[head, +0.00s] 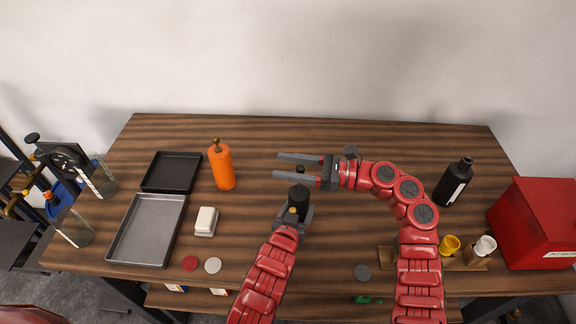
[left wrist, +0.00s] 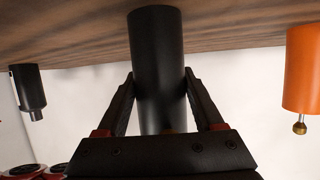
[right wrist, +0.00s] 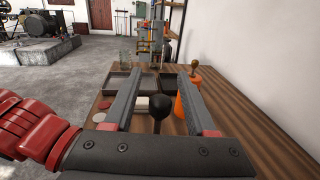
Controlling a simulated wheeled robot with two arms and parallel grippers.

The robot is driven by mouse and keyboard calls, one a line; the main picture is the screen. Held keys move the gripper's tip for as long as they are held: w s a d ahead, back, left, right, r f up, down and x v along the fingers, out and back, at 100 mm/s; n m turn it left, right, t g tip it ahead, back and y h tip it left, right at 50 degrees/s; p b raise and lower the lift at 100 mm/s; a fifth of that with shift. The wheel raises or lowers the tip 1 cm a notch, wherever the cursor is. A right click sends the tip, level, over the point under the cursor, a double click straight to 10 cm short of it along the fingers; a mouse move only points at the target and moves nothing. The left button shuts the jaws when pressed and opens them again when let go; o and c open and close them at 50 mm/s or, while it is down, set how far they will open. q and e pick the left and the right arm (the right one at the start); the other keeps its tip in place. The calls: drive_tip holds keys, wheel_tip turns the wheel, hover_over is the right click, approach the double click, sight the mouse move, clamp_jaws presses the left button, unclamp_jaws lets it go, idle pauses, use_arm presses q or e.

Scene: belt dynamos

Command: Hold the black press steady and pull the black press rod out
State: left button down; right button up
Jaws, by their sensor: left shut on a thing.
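The black press (head: 299,203) stands upright near the table's middle. My left gripper (head: 294,214) is shut on its body; in the left wrist view the fingers (left wrist: 160,100) press both sides of the black press (left wrist: 157,50). The black press rod rises from its top and ends in a round black knob (head: 300,170). My right gripper (head: 276,166) is open, its fingers pointing left. The knob shows between the open fingers in the right wrist view (right wrist: 160,103), near the palm, with a gap on both sides.
An orange press (head: 222,168) with a brass knob stands left of the grippers. Further left are a black tray (head: 172,172), a grey tray (head: 147,229) and a white block (head: 206,221). A black bottle (head: 454,183) and red box (head: 540,222) stand right. The back middle is clear.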

use_arm(q)
drive_tip(key=shift+f, duration=0.2)
use_arm(e)
drive_tip(key=s+d, duration=0.1)
drive_tip(key=d, duration=1.1)
drive_tip(key=shift+s, duration=0.35)
use_arm(q)
unclamp_jaws()
drive_tip(key=shift+r, duration=0.1)
